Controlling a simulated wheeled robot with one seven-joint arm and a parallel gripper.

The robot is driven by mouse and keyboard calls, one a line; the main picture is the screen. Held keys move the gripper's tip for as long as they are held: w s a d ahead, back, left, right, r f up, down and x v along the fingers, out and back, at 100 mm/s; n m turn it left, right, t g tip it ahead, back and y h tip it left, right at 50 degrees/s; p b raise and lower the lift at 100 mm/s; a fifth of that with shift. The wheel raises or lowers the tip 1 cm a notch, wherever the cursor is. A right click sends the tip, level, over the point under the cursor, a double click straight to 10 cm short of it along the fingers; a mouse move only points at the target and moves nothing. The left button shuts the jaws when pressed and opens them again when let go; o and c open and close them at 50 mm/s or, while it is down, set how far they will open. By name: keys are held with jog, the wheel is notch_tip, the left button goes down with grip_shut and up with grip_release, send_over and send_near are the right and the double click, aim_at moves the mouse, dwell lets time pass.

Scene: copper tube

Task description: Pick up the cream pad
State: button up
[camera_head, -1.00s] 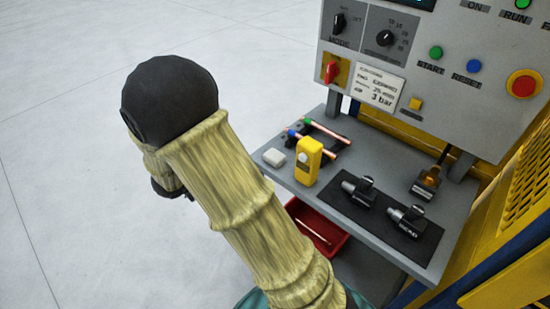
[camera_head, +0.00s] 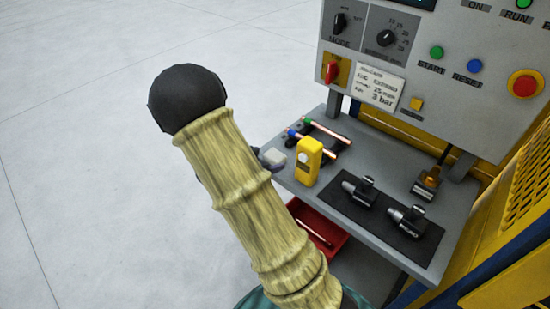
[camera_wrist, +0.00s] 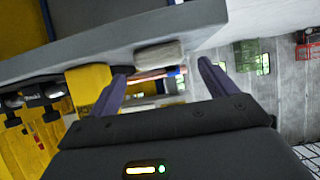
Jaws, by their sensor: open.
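The cream pad (camera_head: 274,158) is a small pale block at the near left edge of the grey bench top, partly covered by my gripper in the head view. In the wrist view the pad (camera_wrist: 160,54) shows ahead, between the tips of my open gripper (camera_wrist: 163,67). The fingers are apart and hold nothing. My arm hides most of the gripper in the head view, with only a dark tip showing beside the pad. I cannot tell whether a finger touches the pad.
A yellow device (camera_head: 308,162) stands close to the right of the pad. Copper tubes (camera_head: 326,131) with coloured ends lie behind it. A black mat (camera_head: 384,232) with dark tools is further right. A red bin (camera_head: 326,248) is below the bench (camera_head: 350,259). The control panel (camera_head: 449,65) rises behind.

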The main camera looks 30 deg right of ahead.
aim_at(275, 154)
jog(key=shift+r+x, duration=0.1)
jog(key=shift+x, duration=1.2)
jog(key=shift+r+x, duration=0.15)
jog(key=shift+x, duration=1.15)
jog(key=shift+d, duration=0.1)
jog(key=c, duration=1.1)
jog(key=shift+o, duration=0.2)
jog(key=shift+r, duration=0.1)
notch_tip(275, 154, up, 10)
jog(key=shift+f+p, duration=0.15)
jog(key=shift+p, duration=0.55)
jog(key=shift+w, duration=0.1)
